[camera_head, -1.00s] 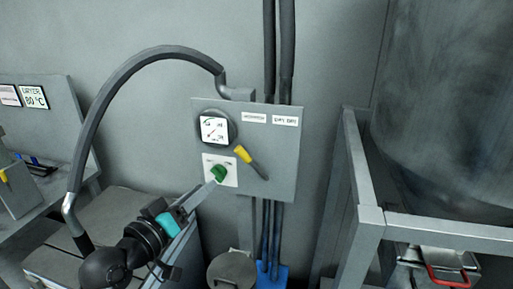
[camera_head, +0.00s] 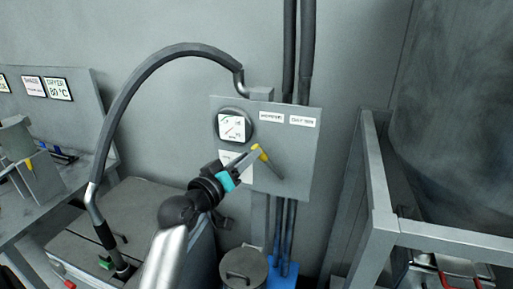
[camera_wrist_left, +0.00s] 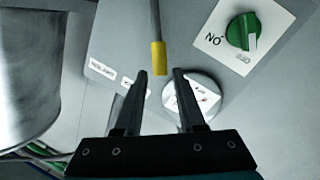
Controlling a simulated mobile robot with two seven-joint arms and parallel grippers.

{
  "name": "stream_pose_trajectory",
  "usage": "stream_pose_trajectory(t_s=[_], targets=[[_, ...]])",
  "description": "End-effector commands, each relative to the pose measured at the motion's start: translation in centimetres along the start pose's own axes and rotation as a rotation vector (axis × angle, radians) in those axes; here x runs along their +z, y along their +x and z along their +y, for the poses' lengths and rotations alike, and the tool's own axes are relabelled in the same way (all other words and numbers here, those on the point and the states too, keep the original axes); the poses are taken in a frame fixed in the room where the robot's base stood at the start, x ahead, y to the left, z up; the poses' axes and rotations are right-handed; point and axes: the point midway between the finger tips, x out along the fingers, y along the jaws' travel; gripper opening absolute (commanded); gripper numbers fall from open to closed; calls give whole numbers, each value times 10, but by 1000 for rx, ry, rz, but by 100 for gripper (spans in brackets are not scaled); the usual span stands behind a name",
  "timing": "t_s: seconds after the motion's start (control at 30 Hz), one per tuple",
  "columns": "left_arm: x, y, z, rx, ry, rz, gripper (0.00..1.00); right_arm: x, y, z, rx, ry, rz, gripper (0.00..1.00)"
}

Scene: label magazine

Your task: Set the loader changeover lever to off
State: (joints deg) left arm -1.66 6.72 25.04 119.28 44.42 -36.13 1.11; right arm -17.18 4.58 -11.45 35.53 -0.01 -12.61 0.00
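The lever (camera_head: 269,165) on the grey panel (camera_head: 295,150) has a grey rod and a yellow handle end, which points up and left. My left gripper (camera_head: 250,157) is at that yellow end. In the left wrist view the yellow end of the lever (camera_wrist_left: 158,58) lies between the open fingertips of my left gripper (camera_wrist_left: 160,75), with a gap visible on each side. A green rotary knob (camera_wrist_left: 242,31) on a white plate shows at the upper right there; the gripper hides it in the head view. My right gripper is not in view.
A round gauge (camera_head: 233,126) and two white labels (camera_head: 302,121) are on the panel. A curved grey hose (camera_head: 130,90) arches at the left. A metal frame (camera_head: 375,165) stands at the right, and a lidded grey can (camera_head: 244,264) is below the panel.

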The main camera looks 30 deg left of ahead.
Motion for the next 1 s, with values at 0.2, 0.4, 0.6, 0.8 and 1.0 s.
stream_pose_trajectory(t_s=[0.2, 0.4, 0.6, 0.8, 1.0], targets=[[0, 30, 0, 0, -2, 1, 39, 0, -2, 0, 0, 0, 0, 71], [0, 44, 0, -1, 0, 1, 39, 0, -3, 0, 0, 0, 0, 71], [0, 47, 0, -1, 1, 1, 39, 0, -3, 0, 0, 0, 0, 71], [0, 47, 0, -1, 0, 0, 33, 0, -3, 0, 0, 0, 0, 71], [0, 47, 0, -1, 0, 0, 11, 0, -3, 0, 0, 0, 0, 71]])
